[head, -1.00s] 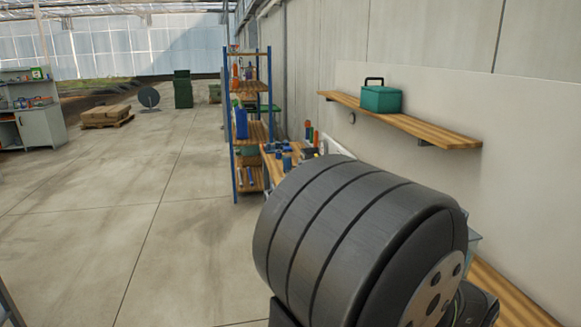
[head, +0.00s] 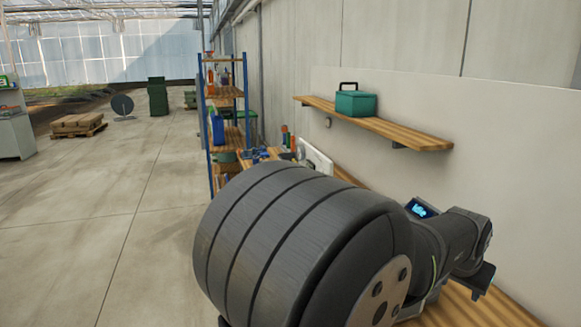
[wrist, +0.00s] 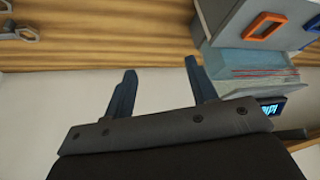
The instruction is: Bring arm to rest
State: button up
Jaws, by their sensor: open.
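My gripper (wrist: 160,74) shows in the wrist view with its two dark blue-grey fingers spread apart. The space between them is empty, with the pale wall behind. In the head view my thick dark arm link fills the lower middle. A thinner dark part of my arm reaches right of it, over the wooden bench (head: 455,306). I cannot make out the fingers clearly in the head view.
A wall shelf (head: 400,132) holds a teal box (head: 355,104). A blue-framed rack (head: 207,130) stands beyond my arm. The wrist view shows a grey box with an orange frame (wrist: 265,32) and a translucent bin (wrist: 250,68). Open floor (head: 90,220) lies left.

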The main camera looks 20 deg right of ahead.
jog(key=w+r, duration=0.5)
jog(key=w, duration=0.3)
jog(key=shift+w+d, duration=0.25)
jog(key=shift+d, duration=0.05)
jog(key=s+a+f, duration=0.3)
jog(key=s+f, duration=0.8)
jog(key=s, duration=0.5)
jog(key=shift+a, duration=0.2)
jog(key=shift+w, duration=0.1)
